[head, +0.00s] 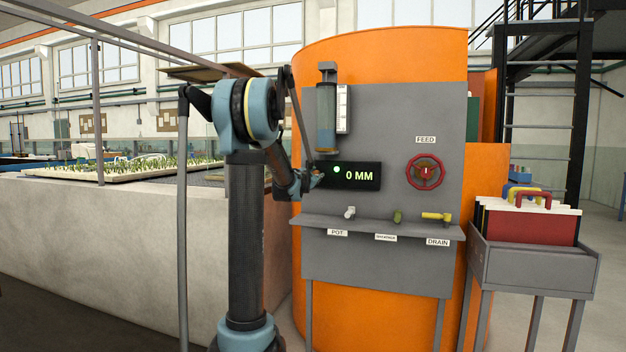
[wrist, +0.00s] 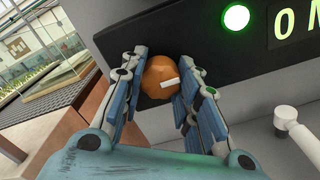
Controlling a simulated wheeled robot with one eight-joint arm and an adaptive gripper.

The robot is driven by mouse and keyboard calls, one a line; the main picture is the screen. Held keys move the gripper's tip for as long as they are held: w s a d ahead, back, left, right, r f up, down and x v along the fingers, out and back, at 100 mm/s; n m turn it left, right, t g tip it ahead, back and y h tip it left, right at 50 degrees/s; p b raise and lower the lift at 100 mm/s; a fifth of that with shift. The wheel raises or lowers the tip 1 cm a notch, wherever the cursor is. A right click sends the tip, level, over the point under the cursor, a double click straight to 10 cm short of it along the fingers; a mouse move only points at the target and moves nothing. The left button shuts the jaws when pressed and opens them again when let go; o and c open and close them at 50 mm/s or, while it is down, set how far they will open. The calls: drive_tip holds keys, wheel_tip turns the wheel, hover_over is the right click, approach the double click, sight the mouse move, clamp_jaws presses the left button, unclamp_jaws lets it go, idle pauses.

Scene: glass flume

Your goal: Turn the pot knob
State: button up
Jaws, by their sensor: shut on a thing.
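An orange round knob (wrist: 157,92) with a white pointer mark shows in the wrist view, on the left part of the black display panel (head: 356,176). My gripper (wrist: 163,80) is shut on the knob, one blue-padded finger on each side of it. The white pointer lies nearly level, tilted slightly up to the right. In the head view my gripper (head: 316,178) is at the display's left end and hides the knob. The display reads 0 MM beside a lit green light (head: 337,170).
A red FEED wheel (head: 425,171) is right. A clear cylinder (head: 327,110) stands above.

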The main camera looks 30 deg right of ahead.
drive_tip(key=o, duration=1.1)
drive_tip(key=v, duration=1.2)
drive_tip(key=shift+f, duration=0.1)
drive_tip(key=s+a+f+m+g+y, duration=0.3)
drive_tip(key=s+a+f+m, duration=0.3)
drive_tip(key=s+a+f, duration=0.5)
drive_tip(key=s+a+f+m+g+y, duration=0.3)
drive_tip(key=s+a+f+m+y, duration=0.3)
drive_tip(key=s+a+f, duration=0.5)
drive_tip(key=s+a+f+m+g+y, duration=0.3)
drive_tip(key=s+a+f+m, duration=0.4)
drive_tip(key=a, duration=1.4)
drive_tip(key=s+f+y, duration=0.1)
drive_tip(key=s+f, duration=0.3)
drive_tip(key=s, duration=0.1)
drive_tip(key=shift+s+f+y, duration=0.2)
drive_tip(key=shift+y, duration=0.2)
